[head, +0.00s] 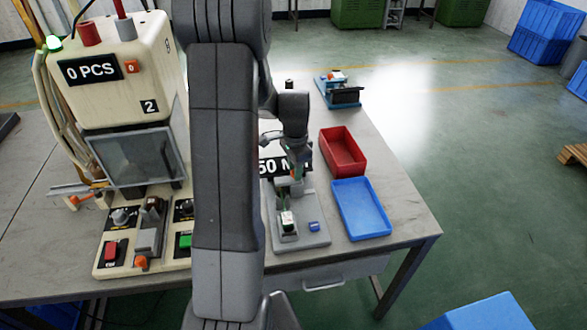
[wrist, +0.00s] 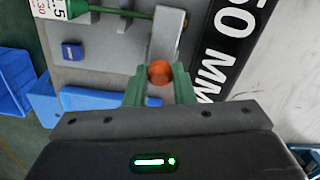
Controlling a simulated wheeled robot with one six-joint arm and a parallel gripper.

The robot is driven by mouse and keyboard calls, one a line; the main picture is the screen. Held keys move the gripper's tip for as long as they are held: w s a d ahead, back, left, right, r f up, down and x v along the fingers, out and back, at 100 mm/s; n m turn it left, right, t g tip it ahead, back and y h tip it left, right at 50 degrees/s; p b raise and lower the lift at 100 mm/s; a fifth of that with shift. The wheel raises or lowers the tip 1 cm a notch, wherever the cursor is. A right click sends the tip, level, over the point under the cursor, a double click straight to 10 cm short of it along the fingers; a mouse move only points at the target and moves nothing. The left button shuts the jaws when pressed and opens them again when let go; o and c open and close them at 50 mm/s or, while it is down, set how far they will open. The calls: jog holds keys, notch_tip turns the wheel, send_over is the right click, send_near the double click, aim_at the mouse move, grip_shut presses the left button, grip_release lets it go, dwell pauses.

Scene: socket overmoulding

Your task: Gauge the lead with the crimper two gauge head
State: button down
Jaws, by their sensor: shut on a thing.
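The gauge head (head: 303,238) is a grey plate with upright parts, standing on the bench beside the "50 MM" sign (head: 275,166). In the wrist view its grey lever (wrist: 168,32) ends in an orange knob (wrist: 160,72). My gripper (wrist: 160,85) has green fingers on either side of this knob and is shut on it. A green lead-like strand (wrist: 113,11) runs from a white block with a printed scale (wrist: 48,8) towards the grey fixture; its far end is hidden. In the head view my gripper (head: 296,172) is above the gauge plate, partly hidden.
The crimper marked 2 (head: 125,70) stands left, reading "0 PCS". A red tray (head: 343,152) and a blue tray (head: 361,209) lie right of the gauge. A small blue block (wrist: 72,51) sits on the plate. A blue fixture (head: 342,94) is at the back.

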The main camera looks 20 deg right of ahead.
jog(key=d, duration=0.4)
jog(key=shift+s, duration=0.4)
jog(key=c, duration=1.5)
grip_release()
jog(key=shift+c, duration=0.2)
jog(key=o, duration=0.3)
jog(key=shift+s+d, duration=0.1)
jog(key=shift+d, duration=0.1)
jog(key=shift+o, duration=0.2)
jog(key=shift+a, duration=0.1)
notch_tip(320, 180, up, 14)
jog(key=shift+f, duration=0.15)
